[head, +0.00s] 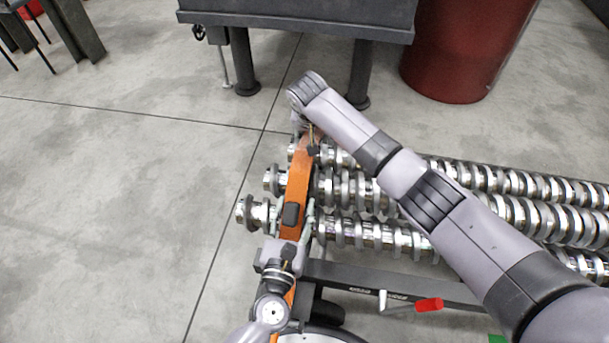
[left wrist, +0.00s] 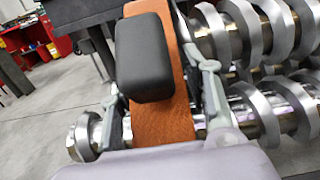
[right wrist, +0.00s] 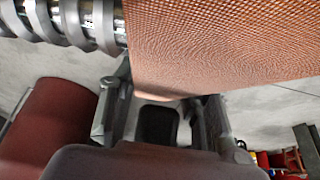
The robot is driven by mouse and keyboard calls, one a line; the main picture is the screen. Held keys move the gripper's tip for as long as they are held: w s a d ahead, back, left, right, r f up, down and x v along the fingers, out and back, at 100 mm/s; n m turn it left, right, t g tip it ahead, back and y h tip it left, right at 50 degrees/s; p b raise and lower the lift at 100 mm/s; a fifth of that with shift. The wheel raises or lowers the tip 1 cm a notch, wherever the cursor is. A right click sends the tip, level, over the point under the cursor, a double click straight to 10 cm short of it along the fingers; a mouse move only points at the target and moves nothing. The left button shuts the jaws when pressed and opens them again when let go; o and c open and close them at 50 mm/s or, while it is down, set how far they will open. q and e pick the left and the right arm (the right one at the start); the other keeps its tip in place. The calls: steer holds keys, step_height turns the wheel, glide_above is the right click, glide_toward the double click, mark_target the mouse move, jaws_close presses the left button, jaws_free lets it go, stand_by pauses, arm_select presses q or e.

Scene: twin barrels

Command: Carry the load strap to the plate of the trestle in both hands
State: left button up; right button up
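The load strap (head: 299,185) is a long orange band with a black block (head: 291,214). It runs across the near ends of several metal shafts in the head view. My left gripper (head: 294,222) has a finger on each edge of the strap beside the block; the left wrist view shows the strap (left wrist: 162,122) between the fingers. My right gripper (head: 309,135) is at the strap's far end. In the right wrist view the strap (right wrist: 225,45) fills the top, with a black piece (right wrist: 157,124) between the fingers; their contact is unclear. I cannot identify the trestle's plate for certain.
Shiny lobed shafts (head: 375,235) lie on a dark rack (head: 350,276) with a red handle (head: 429,305). A dark-topped bench (head: 300,20) stands at the back, beside a dark red barrel (head: 462,50).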

arm_select(q)
steer(key=shift+a, duration=0.1)
jaws_close()
arm_select(e)
jaws_close()
